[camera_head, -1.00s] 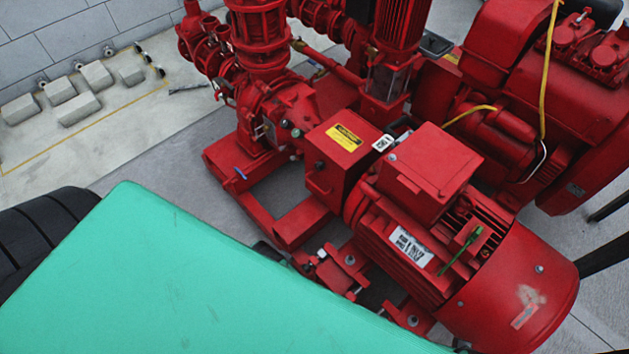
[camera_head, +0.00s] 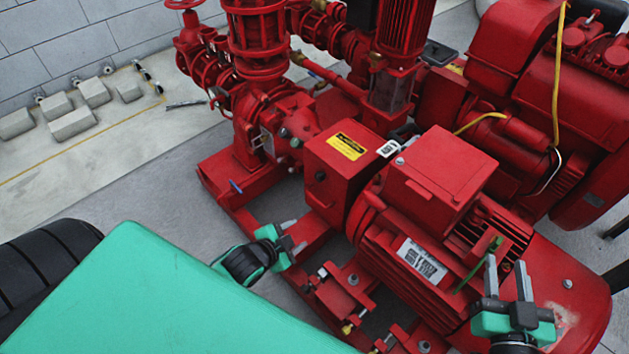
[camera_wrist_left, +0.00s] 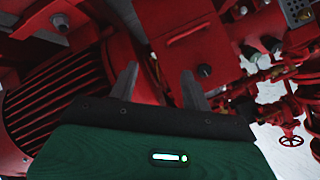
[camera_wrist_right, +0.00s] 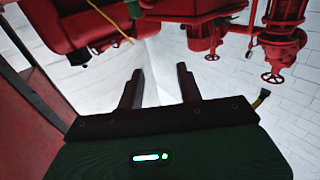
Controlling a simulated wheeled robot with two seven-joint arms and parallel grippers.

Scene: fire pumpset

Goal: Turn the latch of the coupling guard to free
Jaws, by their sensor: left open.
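The coupling guard (camera_head: 352,181) is a red box with a yellow label, between the pump and the motor. A small dark round knob, apparently its latch (camera_head: 319,176), sits on its near side; the left wrist view shows the knob (camera_wrist_left: 204,70) just beyond one fingertip. My left gripper (camera_head: 295,236) is open and empty, below and slightly left of the guard, apart from the latch. It also shows in the left wrist view (camera_wrist_left: 159,78). My right gripper (camera_head: 506,266) is open and empty, in front of the motor's right end; it shows in the right wrist view (camera_wrist_right: 160,72).
The finned red motor (camera_head: 405,255) stands right of the guard. Red pump pipework (camera_head: 262,60) rises at the back, and a red engine (camera_head: 510,120) stands back right. Frame rails and bolts lie below the guard.

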